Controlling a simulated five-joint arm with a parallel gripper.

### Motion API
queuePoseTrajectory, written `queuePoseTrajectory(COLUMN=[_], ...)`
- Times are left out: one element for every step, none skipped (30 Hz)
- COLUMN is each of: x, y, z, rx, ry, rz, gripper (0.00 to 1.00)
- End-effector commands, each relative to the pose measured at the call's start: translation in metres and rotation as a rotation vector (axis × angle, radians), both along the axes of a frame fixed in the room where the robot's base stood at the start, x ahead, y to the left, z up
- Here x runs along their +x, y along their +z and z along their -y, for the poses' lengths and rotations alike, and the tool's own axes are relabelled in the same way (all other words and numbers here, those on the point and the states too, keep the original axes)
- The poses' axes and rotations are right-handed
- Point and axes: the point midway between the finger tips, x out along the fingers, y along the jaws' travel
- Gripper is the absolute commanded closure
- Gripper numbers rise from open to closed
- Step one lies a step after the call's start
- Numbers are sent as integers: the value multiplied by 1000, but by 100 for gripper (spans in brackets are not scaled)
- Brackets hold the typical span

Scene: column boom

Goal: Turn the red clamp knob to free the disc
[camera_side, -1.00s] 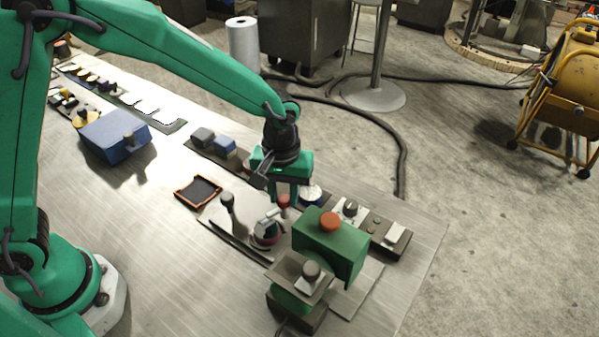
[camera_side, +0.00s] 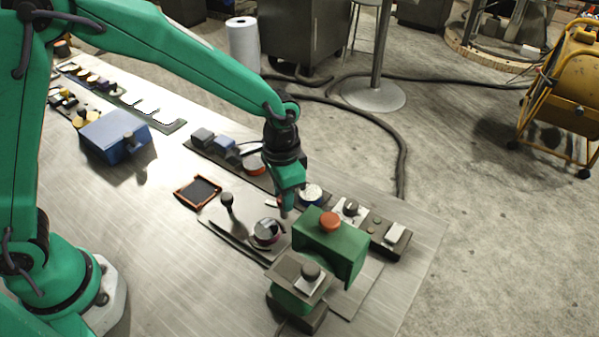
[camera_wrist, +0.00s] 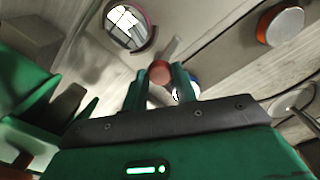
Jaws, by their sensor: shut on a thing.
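The red clamp knob (camera_wrist: 160,72) sits between my gripper's fingers in the wrist view. My gripper (camera_side: 285,205) is shut on it, and in the side view it mostly hides the knob. A pale clamp bar (camera_wrist: 173,47) passes under the knob and points beside the disc, not across it. The shiny disc (camera_side: 267,232) with a dark reddish rim lies in its round seat on the plate, left of and nearer than my gripper. In the wrist view the disc (camera_wrist: 130,28) shows uncovered.
A green housing with an orange button (camera_side: 330,222) stands close at the right. A black-knobbed post (camera_side: 227,200) rises left of the disc. A white round part (camera_side: 312,192) is just beyond my gripper. An orange-rimmed part (camera_side: 253,165) lies behind. An orange-framed tray (camera_side: 198,191) is farther left.

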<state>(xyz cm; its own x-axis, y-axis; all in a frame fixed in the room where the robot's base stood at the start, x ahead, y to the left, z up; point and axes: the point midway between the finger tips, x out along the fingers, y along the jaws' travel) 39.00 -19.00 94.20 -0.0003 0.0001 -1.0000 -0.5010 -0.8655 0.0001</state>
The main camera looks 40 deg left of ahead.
Motion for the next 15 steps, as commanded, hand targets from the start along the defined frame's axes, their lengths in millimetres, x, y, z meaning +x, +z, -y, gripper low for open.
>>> queuePoseTrajectory(x=[0,0,0,0,0,0,0,0,0,0,0,0,0,0,0], y=[1,1,1,1,1,1,1,1,1,1,1,1,1,1,1], z=[0,0,0,0,0,0,0,0,0,0,0,0,0,0,0], rx=[0,0,0,0,0,0,0,0,0,0,0,0,0,0,0], ry=[-39,-62,-92,-113,-134,-158,-174,-190,-207,-220,-231,-243,-251,-258,-264], rz=[0,0,0,0,0,0,0,0,0,0,0,0,0,0,0], gripper=[95,95,95,95,95,95,95,95,95,95,95,95,95,95,95])
